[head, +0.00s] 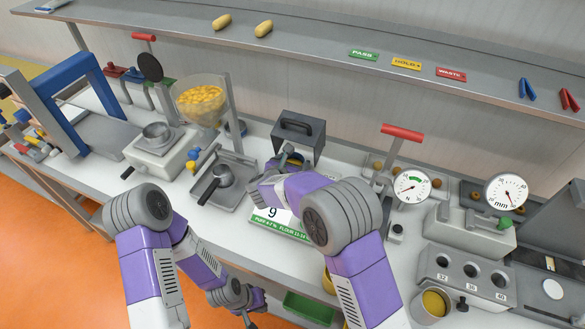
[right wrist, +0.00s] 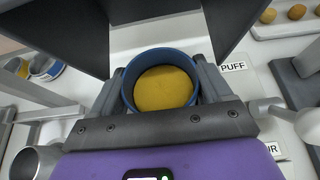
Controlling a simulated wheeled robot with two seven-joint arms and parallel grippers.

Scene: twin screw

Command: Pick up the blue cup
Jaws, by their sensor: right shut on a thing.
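The blue cup (right wrist: 160,109) is round, with a flat yellow fill inside, and sits between the two grey fingers of my right gripper (right wrist: 162,85) in the right wrist view. The fingers press on its left and right sides. In the head view my right gripper (head: 287,162) is at the front of a dark grey box with a handle (head: 300,136), and my arm hides most of the cup. I cannot tell whether the cup's base touches the surface. My left gripper (head: 248,312) hangs low, in front of the bench edge, apart from the cup; its fingers are too small to read.
Dark panels stand close beyond the cup in the right wrist view. A lever press with a red handle (head: 402,132) and a dial gauge (head: 411,187) stand to the right. A green tray (head: 308,308) is below.

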